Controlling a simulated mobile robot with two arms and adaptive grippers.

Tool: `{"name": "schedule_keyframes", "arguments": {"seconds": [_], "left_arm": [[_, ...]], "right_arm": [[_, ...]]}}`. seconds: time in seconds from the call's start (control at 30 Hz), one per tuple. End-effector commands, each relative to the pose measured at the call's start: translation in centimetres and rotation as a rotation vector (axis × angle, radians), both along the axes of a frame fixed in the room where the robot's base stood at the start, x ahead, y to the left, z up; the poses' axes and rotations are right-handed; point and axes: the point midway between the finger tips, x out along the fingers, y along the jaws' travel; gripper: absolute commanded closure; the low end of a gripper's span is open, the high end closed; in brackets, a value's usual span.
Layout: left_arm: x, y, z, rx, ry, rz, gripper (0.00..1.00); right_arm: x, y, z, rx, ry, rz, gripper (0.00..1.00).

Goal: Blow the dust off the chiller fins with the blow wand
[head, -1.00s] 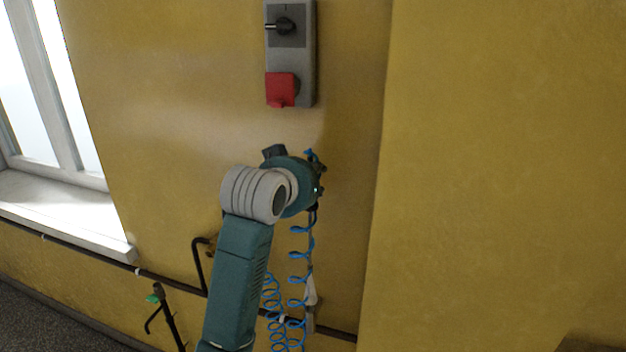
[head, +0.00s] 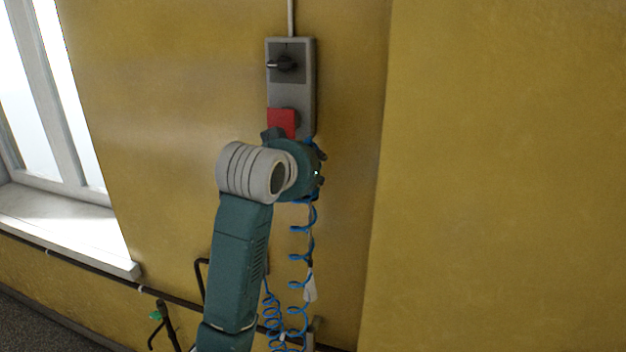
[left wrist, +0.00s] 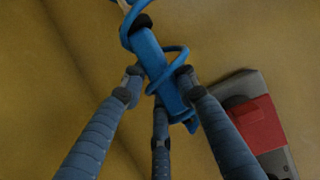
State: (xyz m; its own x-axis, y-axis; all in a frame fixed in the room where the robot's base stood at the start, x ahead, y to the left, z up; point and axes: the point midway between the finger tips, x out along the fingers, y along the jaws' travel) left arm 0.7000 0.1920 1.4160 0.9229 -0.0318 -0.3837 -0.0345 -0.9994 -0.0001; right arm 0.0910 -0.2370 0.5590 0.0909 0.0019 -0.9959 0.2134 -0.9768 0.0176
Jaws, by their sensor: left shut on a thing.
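The blow wand (left wrist: 158,65) is blue, with a blue coiled hose at its upper end in the left wrist view. My left gripper (left wrist: 158,92) has its fingers closed around the wand's body. In the head view my left gripper (head: 314,170) is mostly hidden behind my wrist, in front of the wall. The blue coiled hose (head: 298,285) hangs down below it. My right gripper is in neither view. No chiller fins show.
A grey switch box (head: 290,90) with a black knob and a red part is on the yellow wall, just above my left wrist. It also shows in the left wrist view (left wrist: 240,90). A dark pipe (head: 180,300) runs low along the wall. A window (head: 45,120) is at the left.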

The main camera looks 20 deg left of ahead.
Motion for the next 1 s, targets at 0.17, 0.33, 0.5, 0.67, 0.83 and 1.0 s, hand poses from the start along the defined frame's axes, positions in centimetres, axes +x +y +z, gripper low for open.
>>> {"name": "schedule_keyframes", "arguments": {"seconds": [0.17,0.33,0.5,0.67,0.83,1.0], "left_arm": [[0.0,0.0,2.0,0.000,-0.004,0.000,1.00],[0.0,0.0,3.7,0.000,-0.004,0.000,1.00],[0.0,0.0,5.4,0.000,-0.004,0.000,1.00],[0.0,0.1,7.1,0.000,-0.007,0.001,1.00],[0.0,0.1,7.7,0.000,-0.004,0.002,1.00],[0.0,0.1,7.7,0.000,-0.003,0.002,1.00]], "right_arm": [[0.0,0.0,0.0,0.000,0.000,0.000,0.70],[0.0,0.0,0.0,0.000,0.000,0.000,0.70],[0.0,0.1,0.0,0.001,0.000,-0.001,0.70],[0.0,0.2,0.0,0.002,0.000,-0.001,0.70],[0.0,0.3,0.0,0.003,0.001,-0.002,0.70],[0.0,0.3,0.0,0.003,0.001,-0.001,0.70]]}}
